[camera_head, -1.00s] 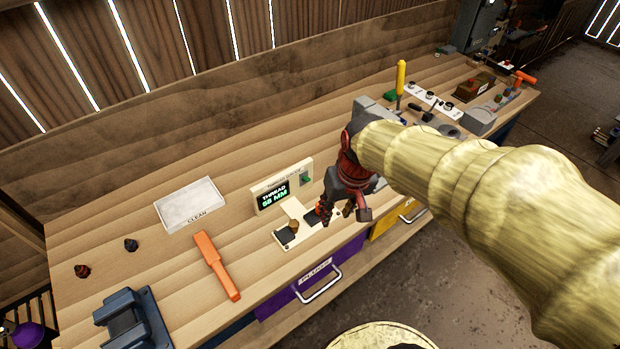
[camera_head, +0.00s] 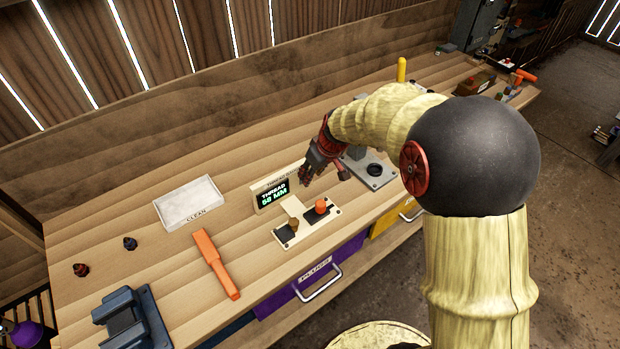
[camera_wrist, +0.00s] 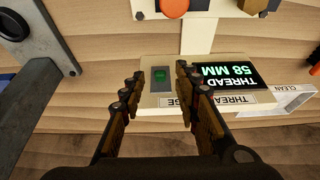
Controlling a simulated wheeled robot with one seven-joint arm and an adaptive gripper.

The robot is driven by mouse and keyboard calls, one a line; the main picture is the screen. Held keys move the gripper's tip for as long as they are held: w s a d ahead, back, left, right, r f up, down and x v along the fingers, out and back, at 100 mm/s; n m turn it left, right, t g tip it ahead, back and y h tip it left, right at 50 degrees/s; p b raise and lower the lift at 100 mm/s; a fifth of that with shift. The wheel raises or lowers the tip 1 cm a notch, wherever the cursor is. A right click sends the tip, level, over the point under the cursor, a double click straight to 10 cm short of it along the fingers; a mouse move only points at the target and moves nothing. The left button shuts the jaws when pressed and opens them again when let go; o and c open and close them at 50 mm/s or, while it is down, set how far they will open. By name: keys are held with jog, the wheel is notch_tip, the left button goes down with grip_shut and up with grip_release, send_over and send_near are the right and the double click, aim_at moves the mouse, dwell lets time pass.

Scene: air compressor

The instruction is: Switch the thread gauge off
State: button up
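The thread gauge (camera_head: 258,204) is a cream panel standing on the bench, with a lit display (camera_head: 274,193) reading THREAD 58 MM. In the wrist view the gauge (camera_wrist: 150,101) appears upside down, with its green-lit switch (camera_wrist: 160,76) beside the display (camera_wrist: 222,69). My gripper (camera_head: 306,178) is at the right end of the gauge and hides the switch in the head view. In the wrist view my gripper (camera_wrist: 159,82) is open and empty, its fingertips on either side of the switch. I cannot tell whether they touch the panel.
A plate (camera_head: 287,241) with an orange fitting (camera_head: 321,206) and a brown one (camera_head: 293,224) lies in front of the gauge. A grey device (camera_head: 377,170) stands to the right. A tray marked CLEAN (camera_head: 190,203) and an orange bar (camera_head: 216,264) lie left.

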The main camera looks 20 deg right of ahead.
jog(key=shift+x, duration=1.6)
jog(key=shift+c, duration=0.6)
grip_shut()
